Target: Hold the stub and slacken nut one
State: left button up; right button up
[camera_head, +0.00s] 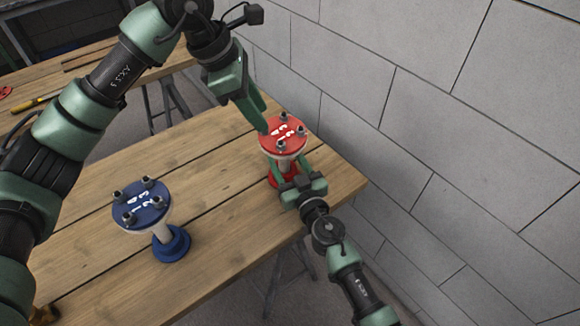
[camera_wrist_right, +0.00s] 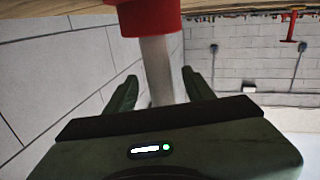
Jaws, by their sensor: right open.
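The red stub (camera_head: 283,138) stands upright near the table's right edge, with a flange carrying white numerals and several dark nuts (camera_head: 281,146) on a pale stem. Which nut is number one is too small to tell. My left gripper (camera_head: 265,127) points down at the flange's left edge; whether its fingers are apart is unclear. My right gripper (camera_head: 288,168) is beside the stem below the flange. In the right wrist view, which appears upside down, its open fingers (camera_wrist_right: 158,92) lie either side of the pale stem (camera_wrist_right: 157,62), with gaps visible.
A similar blue stub (camera_head: 142,205) stands on the wooden table (camera_head: 217,177), to the left and nearer me. A grey block wall (camera_head: 420,120) rises close beyond the table's right edge. Another bench (camera_head: 100,58) with tools stands at the back left.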

grip_shut()
dwell(1.9)
